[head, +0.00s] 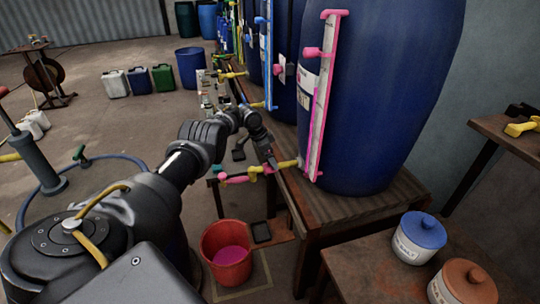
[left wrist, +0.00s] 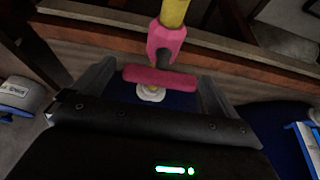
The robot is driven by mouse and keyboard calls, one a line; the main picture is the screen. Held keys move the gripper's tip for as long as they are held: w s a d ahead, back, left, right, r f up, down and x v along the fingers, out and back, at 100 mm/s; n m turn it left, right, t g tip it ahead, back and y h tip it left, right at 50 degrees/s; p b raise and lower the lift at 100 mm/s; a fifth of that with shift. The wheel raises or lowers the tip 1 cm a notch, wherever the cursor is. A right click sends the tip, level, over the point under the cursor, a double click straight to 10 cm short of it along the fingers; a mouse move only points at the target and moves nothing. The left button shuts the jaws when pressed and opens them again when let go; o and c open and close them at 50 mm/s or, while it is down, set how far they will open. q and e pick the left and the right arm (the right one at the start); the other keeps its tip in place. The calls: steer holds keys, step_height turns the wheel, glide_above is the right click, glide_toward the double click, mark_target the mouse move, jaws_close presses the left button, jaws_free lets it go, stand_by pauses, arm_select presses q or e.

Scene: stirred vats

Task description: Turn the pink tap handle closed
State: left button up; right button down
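The pink tap handle (left wrist: 160,78) is a short crossbar in the left wrist view. It lies crosswise between the two fingers of my left gripper (left wrist: 157,92). Its left end is close to the left finger; a small gap shows at the right finger. Above it is a pink collar (left wrist: 165,40) on a yellow pipe (left wrist: 174,12). In the head view, my left gripper (head: 269,158) is at the tap in front of the blue vat with the pink gauge (head: 385,100). It is open and partly covers the tap there. My right gripper is out of view.
A red bucket with pink liquid (head: 226,262) stands on the floor below the tap. The vat stands on a wooden bench (head: 345,212). More vats and taps line up behind. Lidded jars (head: 418,240) sit on a table at lower right. Floor at left is partly clear.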

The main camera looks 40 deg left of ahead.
arm_select(q)
steer(key=shift+a+r, duration=0.1)
steer(key=shift+r, duration=0.2)
steer(key=p+v, duration=0.3)
steer(key=v, duration=0.7)
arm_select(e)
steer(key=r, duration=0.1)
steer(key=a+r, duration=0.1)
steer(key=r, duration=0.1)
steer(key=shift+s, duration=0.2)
arm_select(q)
steer(key=shift+s, duration=0.1)
